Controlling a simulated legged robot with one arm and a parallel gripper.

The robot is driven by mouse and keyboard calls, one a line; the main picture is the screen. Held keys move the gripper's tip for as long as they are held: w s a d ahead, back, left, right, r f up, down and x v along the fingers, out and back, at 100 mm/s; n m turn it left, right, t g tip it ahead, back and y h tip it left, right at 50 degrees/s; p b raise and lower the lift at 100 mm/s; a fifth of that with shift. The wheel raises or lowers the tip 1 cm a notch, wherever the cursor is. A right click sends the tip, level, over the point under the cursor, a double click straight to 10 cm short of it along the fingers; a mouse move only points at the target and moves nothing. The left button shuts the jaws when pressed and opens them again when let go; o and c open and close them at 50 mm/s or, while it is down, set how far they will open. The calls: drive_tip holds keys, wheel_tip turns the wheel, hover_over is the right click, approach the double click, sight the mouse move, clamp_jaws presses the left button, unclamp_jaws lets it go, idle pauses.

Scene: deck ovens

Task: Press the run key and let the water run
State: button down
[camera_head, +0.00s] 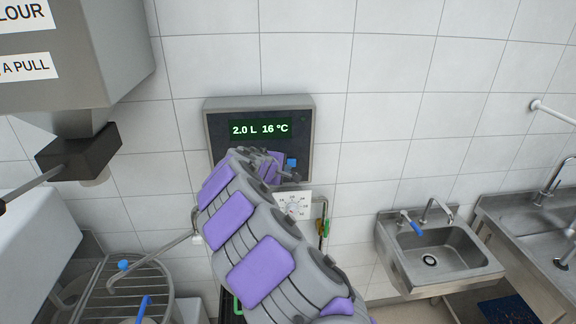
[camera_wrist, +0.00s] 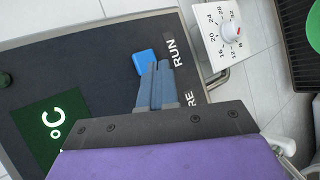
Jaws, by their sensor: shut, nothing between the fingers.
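The dark water control panel (camera_head: 218,127) is on the tiled wall, and its green display (camera_head: 260,129) reads 2.0 L and 16 °C. The blue run key (camera_head: 291,163) shows at the panel's lower right. In the wrist view the blue run key (camera_wrist: 147,62) sits beside the RUN label (camera_wrist: 175,53). My gripper (camera_wrist: 158,64) is shut and empty, with its fingertips at the key's edge, overlapping it in the picture. I cannot tell whether they touch it. In the head view my arm hides much of the panel's lower part and the fingers.
A white temperature dial (camera_wrist: 230,33) is next to the panel. A steel sink (camera_head: 440,262) stands at the lower right. A grey flour hopper (camera_head: 110,50) with a dark lever block is at the upper left. A wire-guarded bowl (camera_head: 165,285) is at the lower left.

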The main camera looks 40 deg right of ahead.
drive_tip(key=shift+w+d+f, duration=0.1)
drive_tip(key=shift+w+d, duration=0.1)
drive_tip(key=shift+d, duration=0.45)
drive_tip(key=shift+w+d+f, duration=0.1)
drive_tip(key=shift+w+d, duration=0.05)
drive_tip(key=shift+d, duration=0.5)
drive_tip(key=shift+w+a, duration=0.1)
drive_tip(key=shift+w, duration=0.1)
idle(0.7)
drive_tip(key=shift+s+a, duration=0.1)
drive_tip(key=shift+a, duration=0.15)
drive_tip(key=shift+s+d+f+b, duration=0.1)
drive_tip(key=shift+s+b, duration=0.2)
drive_tip(key=shift+s, duration=0.5)
